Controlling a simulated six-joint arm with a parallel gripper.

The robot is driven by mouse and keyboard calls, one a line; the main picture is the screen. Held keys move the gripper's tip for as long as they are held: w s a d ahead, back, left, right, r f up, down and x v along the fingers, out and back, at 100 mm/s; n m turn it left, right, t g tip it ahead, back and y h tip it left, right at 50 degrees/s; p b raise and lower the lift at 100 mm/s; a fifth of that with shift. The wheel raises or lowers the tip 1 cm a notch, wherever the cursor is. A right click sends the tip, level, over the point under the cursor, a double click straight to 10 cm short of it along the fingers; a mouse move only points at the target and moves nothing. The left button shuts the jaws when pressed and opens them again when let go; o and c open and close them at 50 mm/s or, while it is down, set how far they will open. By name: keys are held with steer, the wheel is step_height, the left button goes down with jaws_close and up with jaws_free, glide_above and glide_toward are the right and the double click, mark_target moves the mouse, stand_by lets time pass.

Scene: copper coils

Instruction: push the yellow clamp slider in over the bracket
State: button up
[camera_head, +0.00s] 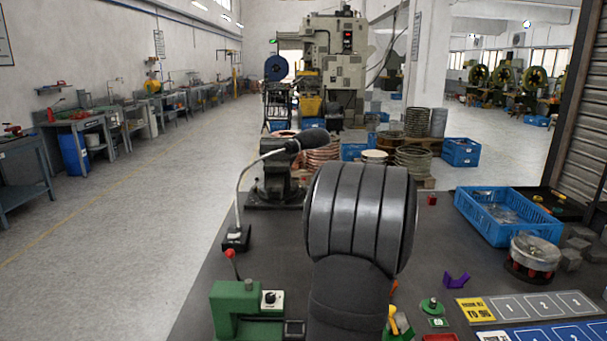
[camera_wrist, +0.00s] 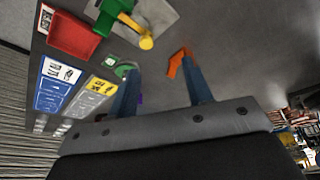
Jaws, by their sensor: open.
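In the wrist view, a yellow round-ended piece (camera_wrist: 147,43), which looks like the clamp slider, sticks out from a green bracket (camera_wrist: 110,14) on a grey plate (camera_wrist: 155,12). In the head view, only a bit of yellow (camera_head: 403,321) shows at the right edge of my arm, and the rest is hidden. My gripper (camera_wrist: 160,66) is open, its two blue fingers apart with nothing seen held. The yellow piece appears beyond the fingertips, and I see no contact. An orange piece (camera_wrist: 179,61) shows by the right finger; whether they touch is unclear. My arm hides the gripper in the head view.
A purple piece (camera_head: 456,281) and a green round part (camera_head: 431,306) lie right of my arm. A blue crate (camera_head: 508,217) and a metal drum (camera_head: 534,256) stand farther right. A green fixture (camera_head: 245,312) and a lamp (camera_head: 237,238) stand left.

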steer(key=shift+c, duration=1.1)
steer(key=shift+n+t, duration=0.4)
steer(key=w+d, duration=0.1)
steer(key=d, duration=0.1)
steer(key=w+d+f, duration=0.1)
steer(key=w+d, duration=0.3)
steer(key=d, duration=0.1)
steer(key=shift+w+d+f, duration=0.1)
steer(key=shift+w+f, duration=0.05)
steer(key=shift+f, duration=0.25)
jaws_close()
steer(key=x, duration=1)
steer(key=shift+f, duration=0.1)
steer(key=shift+s+a, duration=0.35)
steer(key=shift+s, duration=0.2)
steer(key=shift+s+a, duration=0.35)
steer(key=shift+s, duration=0.25)
steer(key=shift+s+a+f, duration=0.1)
steer(key=shift+s+a, duration=0.25)
steer(key=shift+s, duration=0.35)
steer(key=shift+s, duration=1.55)
